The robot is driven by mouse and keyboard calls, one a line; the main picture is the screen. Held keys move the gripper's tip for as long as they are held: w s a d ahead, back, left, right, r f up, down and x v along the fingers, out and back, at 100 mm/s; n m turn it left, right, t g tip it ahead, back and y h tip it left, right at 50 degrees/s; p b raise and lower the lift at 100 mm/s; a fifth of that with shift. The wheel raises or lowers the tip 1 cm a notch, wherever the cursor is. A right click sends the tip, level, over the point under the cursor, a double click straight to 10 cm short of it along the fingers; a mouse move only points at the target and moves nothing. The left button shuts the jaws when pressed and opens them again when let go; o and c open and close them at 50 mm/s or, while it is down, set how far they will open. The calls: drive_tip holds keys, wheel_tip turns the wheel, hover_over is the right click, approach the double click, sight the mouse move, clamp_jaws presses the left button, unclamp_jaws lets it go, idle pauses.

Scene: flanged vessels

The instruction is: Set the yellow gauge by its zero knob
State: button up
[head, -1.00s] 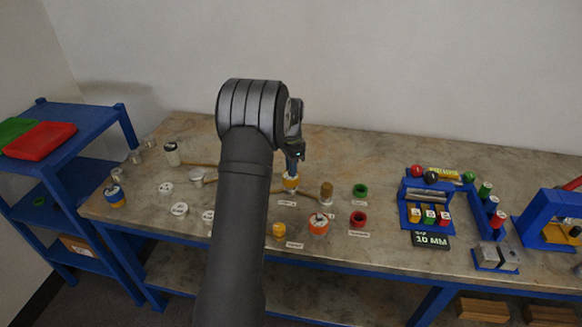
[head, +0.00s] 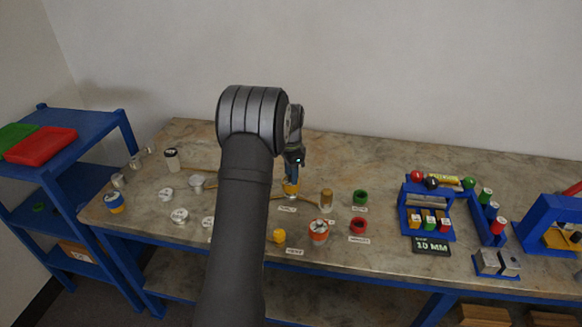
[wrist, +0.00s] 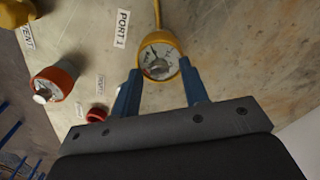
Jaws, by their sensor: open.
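The yellow gauge (wrist: 151,44) has a white dial with dark marks and a dark needle. A grey, blurred shape on the lower part of its dial may be the zero knob (wrist: 158,67). My gripper (wrist: 161,68) is open, with its blue fingers on either side of the gauge's near part. I cannot tell whether they touch it. In the head view my gripper (head: 292,182) is right over the yellow gauge (head: 291,189), which it partly hides.
A PORT 1 label (wrist: 121,28) lies beside the gauge, and a pipe runs from it. A red-orange gauge (head: 318,231), a yellow piece (head: 279,236), a brown cylinder (head: 327,197) and green (head: 360,197) and red (head: 358,225) rings stand nearby. A blue rack (head: 427,222) is farther right.

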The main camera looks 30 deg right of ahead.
wheel_tip(320, 180, up, 17)
drive_tip(key=shift+w+r, duration=0.15)
drive_tip(key=shift+r, duration=0.05)
idle(0.7)
drive_tip(key=f, duration=1.7)
drive_tip(key=shift+s+f, duration=0.2)
drive_tip(key=shift+f, duration=0.05)
